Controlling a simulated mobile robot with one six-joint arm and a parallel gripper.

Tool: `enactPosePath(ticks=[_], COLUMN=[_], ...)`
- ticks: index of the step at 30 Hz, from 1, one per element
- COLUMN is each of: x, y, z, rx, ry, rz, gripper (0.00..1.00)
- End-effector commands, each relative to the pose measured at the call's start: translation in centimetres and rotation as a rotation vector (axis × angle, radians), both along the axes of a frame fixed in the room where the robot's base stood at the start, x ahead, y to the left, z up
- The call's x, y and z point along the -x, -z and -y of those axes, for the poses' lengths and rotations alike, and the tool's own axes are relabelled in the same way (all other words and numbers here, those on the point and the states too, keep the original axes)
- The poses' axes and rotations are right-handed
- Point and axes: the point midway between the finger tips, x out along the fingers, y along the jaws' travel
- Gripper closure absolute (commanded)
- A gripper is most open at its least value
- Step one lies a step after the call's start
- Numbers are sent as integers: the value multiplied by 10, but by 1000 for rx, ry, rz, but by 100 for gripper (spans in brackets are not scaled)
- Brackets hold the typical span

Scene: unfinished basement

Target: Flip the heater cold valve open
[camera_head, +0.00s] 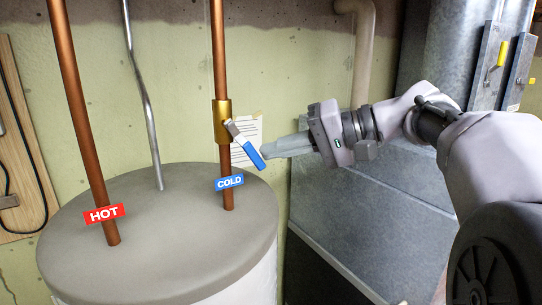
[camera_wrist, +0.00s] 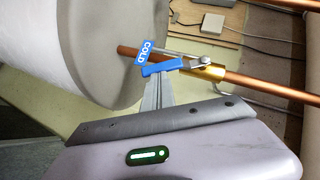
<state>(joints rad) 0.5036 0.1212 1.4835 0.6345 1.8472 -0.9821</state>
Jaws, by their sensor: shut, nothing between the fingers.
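The cold valve (camera_head: 221,122) is a brass body on the copper pipe that carries a blue COLD tag (camera_head: 229,182). Its blue-sleeved lever (camera_head: 248,147) slants down and to the right, away from the pipe. In the wrist view the shut fingers (camera_wrist: 153,92) reach up to the blue lever (camera_wrist: 162,66), with the brass valve (camera_wrist: 205,70) to the right. The lever is not between the fingers.
The grey tank top (camera_head: 150,230) lies below the valve. A second copper pipe with a red HOT tag (camera_head: 104,214) and a thin grey pipe (camera_head: 143,90) stand to the left. A paper sheet (camera_head: 247,140) hangs behind the lever. Metal ducting (camera_head: 370,200) stands behind my arm.

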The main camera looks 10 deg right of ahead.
Motion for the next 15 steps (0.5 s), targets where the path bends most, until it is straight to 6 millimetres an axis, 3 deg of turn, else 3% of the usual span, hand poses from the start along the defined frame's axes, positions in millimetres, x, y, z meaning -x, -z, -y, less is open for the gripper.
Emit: enactPosePath(ticks=[1, 3, 15], x=[0, 2, 8], y=[12, 17, 30], z=[-2, -5, -25], rx=[-41, -103, -392], ry=[1, 0, -2], rz=[-15, -34, -127], gripper=[100, 100, 100])
